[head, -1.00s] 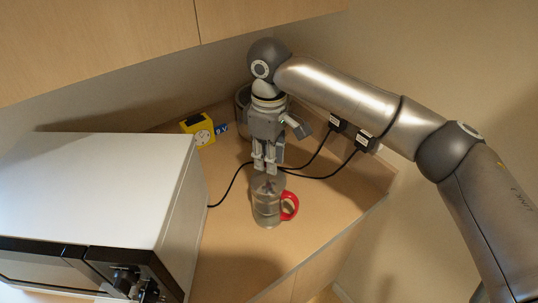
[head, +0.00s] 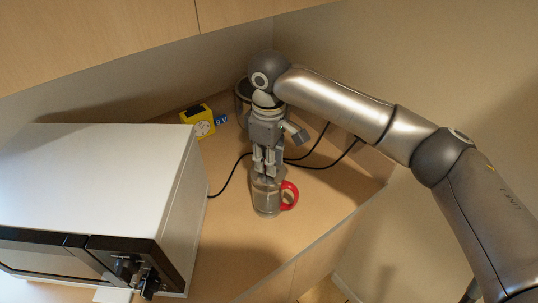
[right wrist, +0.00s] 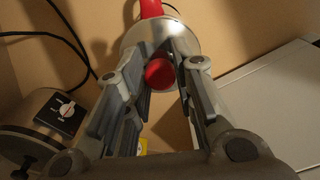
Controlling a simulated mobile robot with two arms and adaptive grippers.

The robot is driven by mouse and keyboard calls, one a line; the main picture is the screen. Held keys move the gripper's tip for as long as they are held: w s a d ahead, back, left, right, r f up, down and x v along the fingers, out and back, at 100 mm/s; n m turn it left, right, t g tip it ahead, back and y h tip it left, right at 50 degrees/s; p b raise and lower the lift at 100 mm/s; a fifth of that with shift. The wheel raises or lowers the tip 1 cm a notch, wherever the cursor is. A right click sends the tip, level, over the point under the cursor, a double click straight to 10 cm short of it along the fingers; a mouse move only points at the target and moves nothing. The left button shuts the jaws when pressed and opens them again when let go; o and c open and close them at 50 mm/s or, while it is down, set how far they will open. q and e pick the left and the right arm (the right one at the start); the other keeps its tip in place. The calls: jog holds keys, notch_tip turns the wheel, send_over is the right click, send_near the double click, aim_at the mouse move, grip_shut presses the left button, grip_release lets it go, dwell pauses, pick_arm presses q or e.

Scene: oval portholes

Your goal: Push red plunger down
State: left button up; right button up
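A glass coffee press with a red handle (head: 288,196) stands upright on the wooden counter, below my right gripper. Its clear body (head: 266,202) shows in the head view. The red plunger knob (right wrist: 160,73) shows in the right wrist view, between the fingers of my right gripper (right wrist: 162,60). The fingers are apart, with a visible gap to the knob on the right side; contact on the left side is unclear. In the head view the right gripper (head: 268,172) points down at the press top and hides the knob. My left gripper is not in view.
A white microwave (head: 95,175) fills the left side. A yellow device (head: 203,121) and a cylindrical appliance (head: 242,98) stand at the back, with black cables on the counter. The counter (head: 325,190) is clear right of the press, up to its front edge.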

jog(key=o, duration=0.4)
jog(key=shift+w+f, duration=0.1)
jog(key=shift+f, duration=0.1)
jog(key=shift+r, duration=0.35)
notch_tip(320, 180, up, 12)
jog(key=shift+f, duration=0.25)
